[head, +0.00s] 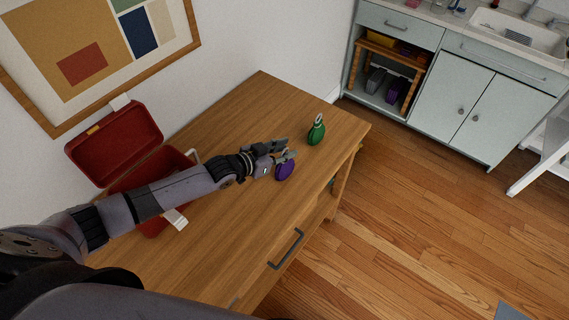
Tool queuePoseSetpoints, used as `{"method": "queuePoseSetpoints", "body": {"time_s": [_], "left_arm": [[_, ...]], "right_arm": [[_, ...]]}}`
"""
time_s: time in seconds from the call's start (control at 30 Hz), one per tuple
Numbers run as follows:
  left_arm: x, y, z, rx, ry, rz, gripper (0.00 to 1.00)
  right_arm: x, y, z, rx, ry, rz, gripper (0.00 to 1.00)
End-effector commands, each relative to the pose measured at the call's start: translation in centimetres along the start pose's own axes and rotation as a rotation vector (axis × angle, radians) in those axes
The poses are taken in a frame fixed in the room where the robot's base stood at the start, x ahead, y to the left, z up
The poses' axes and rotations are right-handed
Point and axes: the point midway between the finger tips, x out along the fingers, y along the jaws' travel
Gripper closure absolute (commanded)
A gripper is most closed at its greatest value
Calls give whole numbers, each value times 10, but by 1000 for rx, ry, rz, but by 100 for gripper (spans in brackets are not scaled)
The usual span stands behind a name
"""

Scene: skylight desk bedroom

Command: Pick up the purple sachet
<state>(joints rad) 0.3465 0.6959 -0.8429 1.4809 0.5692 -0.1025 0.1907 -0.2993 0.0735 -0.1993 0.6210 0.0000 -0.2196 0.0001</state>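The purple sachet (285,171) lies on the wooden desk, near its right edge. My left gripper (289,149) reaches over the desk from the left, and its fingers are spread apart. The gripper is just above the sachet in the picture and partly covers its upper end. I cannot tell whether a finger touches it. Nothing shows between the fingertips. My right gripper is not in view.
A green sachet-like item (316,133) with a ring on top lies beyond the purple one. An open red box (115,146) stands on the desk's left, partly behind my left arm. The desk (262,95) is clear toward its far corner. Grey cabinets (463,105) stand across the floor.

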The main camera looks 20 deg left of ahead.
Motion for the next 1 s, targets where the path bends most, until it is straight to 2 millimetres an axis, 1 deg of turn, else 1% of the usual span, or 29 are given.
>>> {"method": "queuePoseSetpoints", "body": {"time_s": [0.03, 0.13, 0.43, 0.87, 1.0], "left_arm": [[6, -1, -2, 0, 2, -1, 71], [14, -1, -1, 0, 1, -1, 71], [17, 0, 0, 0, 1, 0, 71], [17, 0, 0, 0, 0, -1, 100], [17, 0, 0, 0, -1, -1, 100]], "right_arm": [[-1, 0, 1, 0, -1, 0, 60], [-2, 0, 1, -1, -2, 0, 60], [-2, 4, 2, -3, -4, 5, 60], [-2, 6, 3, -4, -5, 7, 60], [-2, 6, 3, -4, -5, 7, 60]]}}
